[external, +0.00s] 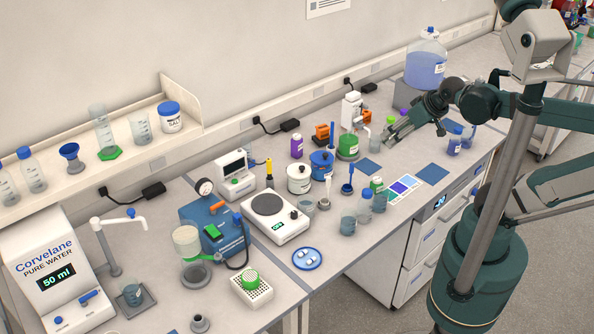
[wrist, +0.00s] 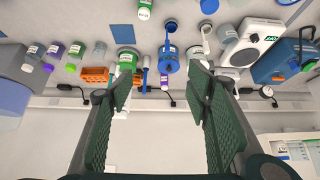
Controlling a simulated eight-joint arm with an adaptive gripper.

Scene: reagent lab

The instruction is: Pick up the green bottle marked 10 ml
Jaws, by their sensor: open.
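A small green bottle (external: 377,184) with a white label stands on the bench beside a colour card. In the wrist view a green item with a white label (wrist: 144,10), likely the same bottle, is cut by the top edge. A larger green container (external: 348,147) stands farther back and also shows in the wrist view (wrist: 127,57). The markings are too small to read, so I cannot confirm which says 10 ml. My gripper (external: 390,141) is open and empty, behind and to the right of the small bottle. Its fingers (wrist: 161,88) are spread wide in the wrist view.
A large blue-filled carboy (external: 426,66) is behind my gripper. Blue mats (external: 433,173) lie flat at right.

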